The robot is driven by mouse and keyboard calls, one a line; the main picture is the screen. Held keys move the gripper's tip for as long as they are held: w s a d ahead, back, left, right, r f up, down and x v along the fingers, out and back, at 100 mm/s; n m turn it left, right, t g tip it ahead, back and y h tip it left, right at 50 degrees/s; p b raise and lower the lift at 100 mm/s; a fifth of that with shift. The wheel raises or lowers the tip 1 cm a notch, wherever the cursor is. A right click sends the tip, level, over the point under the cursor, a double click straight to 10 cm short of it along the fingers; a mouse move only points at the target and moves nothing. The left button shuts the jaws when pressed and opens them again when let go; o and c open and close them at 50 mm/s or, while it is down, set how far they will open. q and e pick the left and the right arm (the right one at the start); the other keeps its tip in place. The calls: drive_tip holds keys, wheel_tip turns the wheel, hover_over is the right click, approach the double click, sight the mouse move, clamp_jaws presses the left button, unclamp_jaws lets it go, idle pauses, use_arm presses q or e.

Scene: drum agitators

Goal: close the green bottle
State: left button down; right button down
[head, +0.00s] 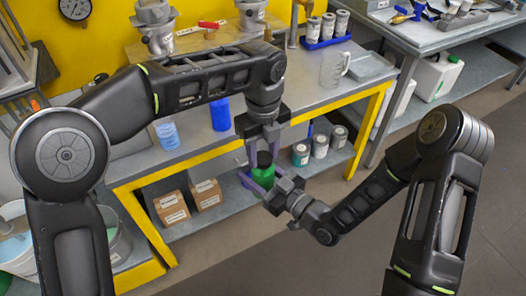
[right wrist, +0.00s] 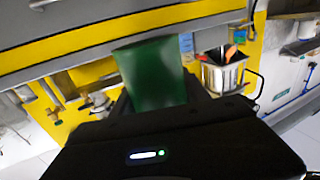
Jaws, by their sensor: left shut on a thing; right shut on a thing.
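The green bottle (head: 263,177) is held up in front of the workbench, roughly upright. My right gripper (head: 268,186) is shut on it from below right. In the right wrist view the green bottle (right wrist: 152,75) fills the space between the fingers, large and blurred. A dark cap (head: 264,158) shows at the top of the bottle. My left gripper (head: 262,150) reaches down from above and is shut on the cap. I cannot tell whether the cap is seated on the neck or just above it, and the threads are not visible.
The workbench (head: 206,150) with a yellow edge stands behind, holding a clear jug (head: 334,70), a blue cup (head: 220,113) and a clear beaker (head: 167,135). Cardboard boxes (head: 172,207) and several cans (head: 320,146) stand on its lower shelf. The floor at the right is clear.

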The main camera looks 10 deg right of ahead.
use_arm(q)
drive_tip(key=m, duration=0.5)
drive_tip(key=shift+m, duration=0.4)
drive_tip(key=m, duration=0.8)
drive_tip(key=shift+c, duration=1.3)
unclamp_jaws()
